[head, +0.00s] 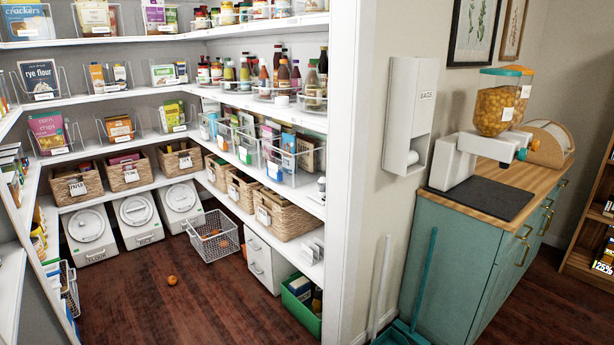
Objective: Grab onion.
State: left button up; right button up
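A small round orange-brown item, which looks like an onion (172,280), lies alone on the dark wood floor of the pantry, in the lower left of the head view. Behind it and to its right, a wire basket (222,251) stands on the floor with a few similar brownish round items inside, too small to tell for sure. Neither of my grippers shows in this view.
White shelves line the pantry, with lidded white bins (90,227) along the back floor. A green crate (303,318) stands at the right shelf's foot. A teal dustpan (402,333) leans by a teal cabinet (446,262). Floor around the onion is clear.

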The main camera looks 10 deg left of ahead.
aim_at(171, 280)
jog(key=i+j+u, duration=0.25)
jog(key=i+u, duration=0.15)
jog(key=i, duration=0.15)
jog(key=i+u, duration=0.45)
jog(key=i+l+u, duration=0.15)
jog(key=i+u, duration=0.25)
jog(key=i, duration=0.3)
